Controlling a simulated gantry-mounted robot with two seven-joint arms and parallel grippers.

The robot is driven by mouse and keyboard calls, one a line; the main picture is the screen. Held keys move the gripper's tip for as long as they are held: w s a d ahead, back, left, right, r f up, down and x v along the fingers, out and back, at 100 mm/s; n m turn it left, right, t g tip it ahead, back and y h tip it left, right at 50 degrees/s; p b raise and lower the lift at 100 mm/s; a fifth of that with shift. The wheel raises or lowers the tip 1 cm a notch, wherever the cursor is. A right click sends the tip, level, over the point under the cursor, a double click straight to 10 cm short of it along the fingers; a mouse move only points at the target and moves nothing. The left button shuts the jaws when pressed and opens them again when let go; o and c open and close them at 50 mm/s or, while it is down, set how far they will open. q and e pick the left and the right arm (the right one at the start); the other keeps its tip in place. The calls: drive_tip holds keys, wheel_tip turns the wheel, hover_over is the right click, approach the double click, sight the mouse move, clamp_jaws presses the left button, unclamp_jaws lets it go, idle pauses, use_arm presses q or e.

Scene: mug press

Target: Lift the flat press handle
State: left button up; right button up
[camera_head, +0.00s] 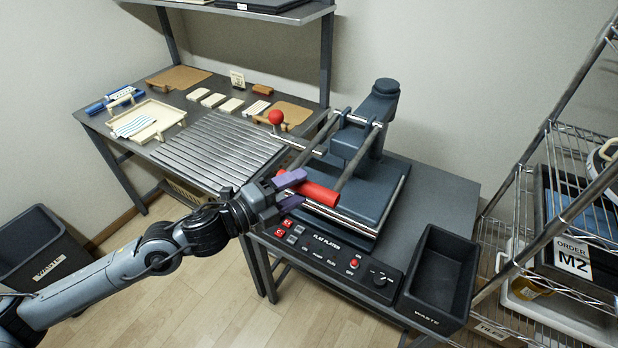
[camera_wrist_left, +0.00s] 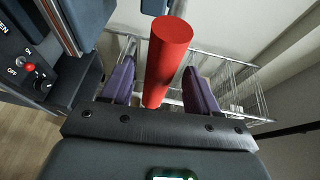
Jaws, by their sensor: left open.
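The flat press (camera_head: 360,190) stands on the bench, with a red cylindrical handle (camera_head: 318,194) at its front, joined to metal arms. My left gripper (camera_head: 291,190) is at the left end of this handle, with purple fingers open. In the left wrist view, the red handle (camera_wrist_left: 168,60) runs lengthwise between the two open fingers, with a visible gap on each side. Whether any hidden part touches is not clear. My right gripper is not in view.
A control panel (camera_head: 325,258) lies in front of the press. A black waste bin (camera_head: 438,278) stands to its right, beside a wire shelf (camera_head: 520,225). A ribbed metal surface (camera_head: 215,150) and a red ball knob (camera_head: 276,117) are to the left and behind.

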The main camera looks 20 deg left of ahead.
use_arm(q)
drive_tip(key=shift+p+x, duration=0.4)
drive_tip(key=shift+x, duration=1.65)
clamp_jaws()
